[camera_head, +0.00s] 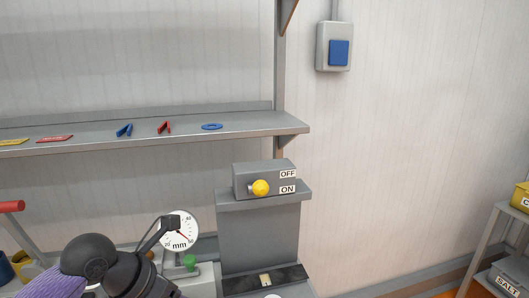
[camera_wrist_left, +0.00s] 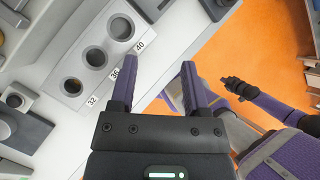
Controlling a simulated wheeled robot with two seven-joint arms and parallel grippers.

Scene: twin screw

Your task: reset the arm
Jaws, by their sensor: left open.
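My left gripper (camera_wrist_left: 157,65) is open in the left wrist view, with its two purple fingers apart and nothing between them. Its left fingertip shows over the edge of a light grey block with round holes (camera_wrist_left: 96,57), marked 32, 36 and 40. I cannot tell whether it touches the block. My right gripper is not clearly seen.
A grey shelf (camera_head: 250,129) holds a blue ring (camera_head: 212,126), a red clip (camera_head: 164,128) and a blue clip (camera_head: 124,130). A grey switch box (camera_head: 260,171) with a yellow knob (camera_head: 260,188) stands below. A rack (camera_head: 490,250) stands at the far right.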

